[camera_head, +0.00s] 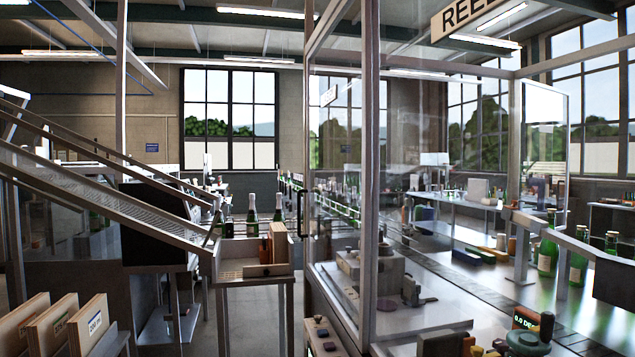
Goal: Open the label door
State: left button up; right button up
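A glass-panelled metal enclosure stands right of centre. Its front-left glass panel (337,130) is held between metal posts, and a dark vertical handle (299,213) shows at that panel's left edge. No door in view carries a readable "label" marking, so I cannot tell for certain which panel is the label door. The panel with the handle seems to sit in line with its frame; I cannot tell whether it is latched. Neither of my grippers is in view.
A conveyor (470,297) runs through the enclosure, with a grey machine block (370,268) inside. Green bottles (577,258) stand at right. A sloped chute (110,190) ends at a small stand (240,280) left of the handle. Wooden boxes (88,322) are at lower left.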

aim_at(360, 337)
jog(key=i+j+z, duration=0.15)
jog(key=z, duration=0.2)
jog(key=i+j+z, duration=0.2)
jog(key=z, duration=0.2)
jog(key=i+j+z, duration=0.1)
jog(key=i+j, duration=0.3)
jog(key=j, duration=0.25)
jog(key=i+j+z, duration=0.15)
jog(key=j, duration=0.2)
jog(key=i+j, duration=0.2)
jog(key=j, duration=0.15)
jog(key=i+j+z, duration=0.15)
jog(key=j, duration=0.2)
jog(key=i+j, duration=0.2)
jog(key=j, duration=0.2)
jog(key=z, duration=0.05)
